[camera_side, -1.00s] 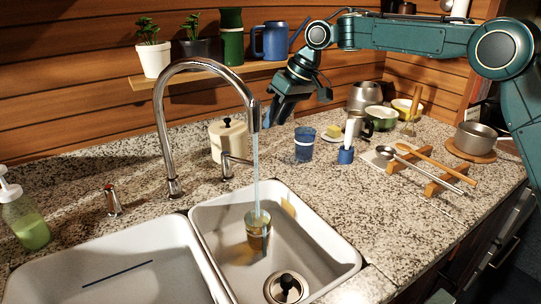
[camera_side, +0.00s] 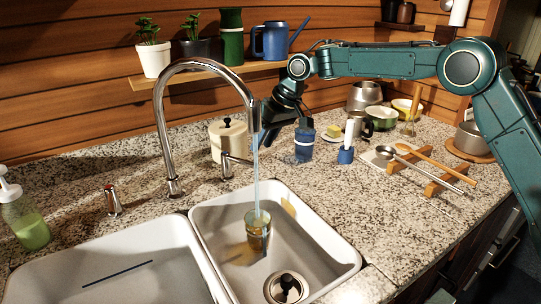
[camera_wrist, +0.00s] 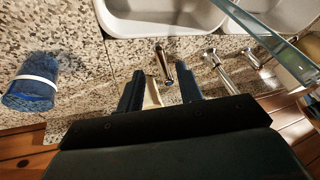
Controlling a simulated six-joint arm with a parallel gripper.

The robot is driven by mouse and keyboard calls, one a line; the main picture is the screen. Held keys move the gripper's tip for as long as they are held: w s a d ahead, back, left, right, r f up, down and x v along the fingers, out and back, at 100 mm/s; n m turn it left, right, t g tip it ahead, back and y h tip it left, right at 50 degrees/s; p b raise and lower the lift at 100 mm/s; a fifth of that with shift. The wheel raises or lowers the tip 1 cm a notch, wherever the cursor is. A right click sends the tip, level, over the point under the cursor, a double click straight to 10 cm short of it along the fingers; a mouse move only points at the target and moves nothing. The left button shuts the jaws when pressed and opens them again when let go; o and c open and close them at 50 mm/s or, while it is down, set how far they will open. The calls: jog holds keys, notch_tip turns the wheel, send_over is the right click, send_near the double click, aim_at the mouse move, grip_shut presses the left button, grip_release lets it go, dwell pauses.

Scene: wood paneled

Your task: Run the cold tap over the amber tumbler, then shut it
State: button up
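The amber tumbler (camera_side: 257,232) stands upright in the right sink basin. A stream of water (camera_side: 256,180) falls from the chrome gooseneck spout (camera_side: 163,110) into it. The chrome cold tap handle (camera_side: 228,165) stands right of the spout's base. In the wrist view a chrome lever (camera_wrist: 162,62) with a blue dot at its tip lies between my gripper's fingers. My gripper (camera_wrist: 160,70) is open, with space on both sides of that lever. In the side view my gripper (camera_side: 266,140) is behind the stream, just above and right of the handle; contact cannot be told.
A blue cup (camera_side: 304,150) stands close right of my gripper, and also shows in the wrist view (camera_wrist: 33,88). A cream canister (camera_side: 226,132) stands behind the cold handle. A red-topped handle (camera_side: 112,202) is left of the spout. A wall shelf (camera_side: 190,74) holds pots above.

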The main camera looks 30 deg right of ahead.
jog(key=shift+x, duration=3.55)
grip_shut()
